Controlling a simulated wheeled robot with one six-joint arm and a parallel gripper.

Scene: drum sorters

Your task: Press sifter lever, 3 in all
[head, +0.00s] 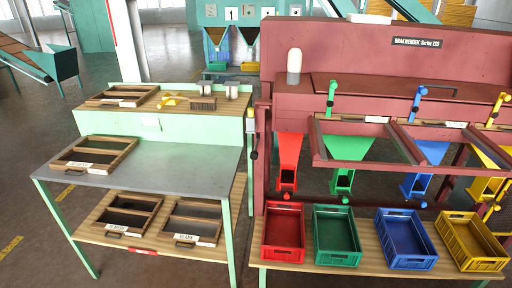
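The dark red sifter machine (390,62) stands at the right. A short lever-like part with a black end (254,154) hangs at its left side post. Coloured handles rise along its front rail: a green one (331,98), a blue one (417,104) and a yellow one (497,108). I cannot tell which of these is the sifter lever. Below are a red chute (289,152), a green chute (346,148), a blue chute (430,152) and a yellow chute (488,186). My gripper is not in view.
Red (284,254), green (338,259), blue (407,263) and yellow (472,262) crates stand on a low wooden shelf under the chutes. A pale green bench (190,170) with several framed screens is at the left. A white bottle (294,66) stands on the machine. Floor is clear at the lower left.

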